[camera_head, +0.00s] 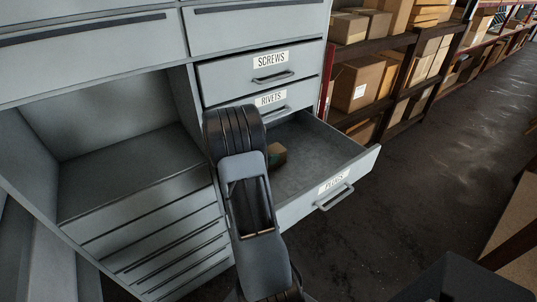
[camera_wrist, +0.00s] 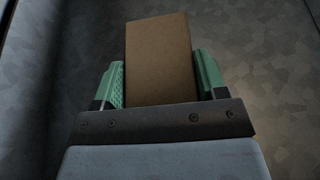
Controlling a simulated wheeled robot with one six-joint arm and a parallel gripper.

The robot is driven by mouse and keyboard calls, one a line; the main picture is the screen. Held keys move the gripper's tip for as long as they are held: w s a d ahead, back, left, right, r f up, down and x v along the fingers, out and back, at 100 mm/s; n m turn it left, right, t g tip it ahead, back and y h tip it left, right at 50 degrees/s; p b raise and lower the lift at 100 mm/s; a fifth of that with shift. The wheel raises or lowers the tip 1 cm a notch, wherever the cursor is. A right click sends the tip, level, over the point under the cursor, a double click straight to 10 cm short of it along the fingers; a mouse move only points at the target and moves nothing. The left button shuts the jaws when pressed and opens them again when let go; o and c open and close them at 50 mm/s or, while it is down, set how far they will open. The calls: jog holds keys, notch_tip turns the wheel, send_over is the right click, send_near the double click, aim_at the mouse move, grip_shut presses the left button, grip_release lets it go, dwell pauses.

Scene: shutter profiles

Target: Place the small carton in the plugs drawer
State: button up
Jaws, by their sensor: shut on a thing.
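The plugs drawer (camera_head: 330,153) is pulled open below the rivets drawer in the head view, its label at a slant on the front. The small brown carton (camera_head: 277,154) is inside the drawer space near its left side, partly hidden behind my arm. In the wrist view the carton (camera_wrist: 158,60) stands between the two green fingers of my gripper (camera_wrist: 160,85), which is shut on it. The grey mottled drawer floor (camera_wrist: 255,60) lies around the carton. I cannot tell whether the carton touches the floor.
The screws drawer (camera_head: 272,72) and rivets drawer (camera_head: 272,101) are shut above. An empty open compartment (camera_head: 130,150) is at the left. Shelves with several cardboard boxes (camera_head: 357,83) stand behind at the right. The right part of the plugs drawer is clear.

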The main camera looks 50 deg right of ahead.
jog(key=shift+f, duration=0.15)
jog(key=o, duration=1.1)
jog(key=shift+c, duration=0.2)
jog(key=shift+a+r+p, duration=0.1)
jog(key=shift+r+p, duration=0.25)
jog(key=b+v, duration=0.2)
jog(key=v, duration=0.9)
jog(key=shift+w+a, duration=0.2)
jog(key=shift+a, duration=0.15)
jog(key=shift+r, duration=0.1)
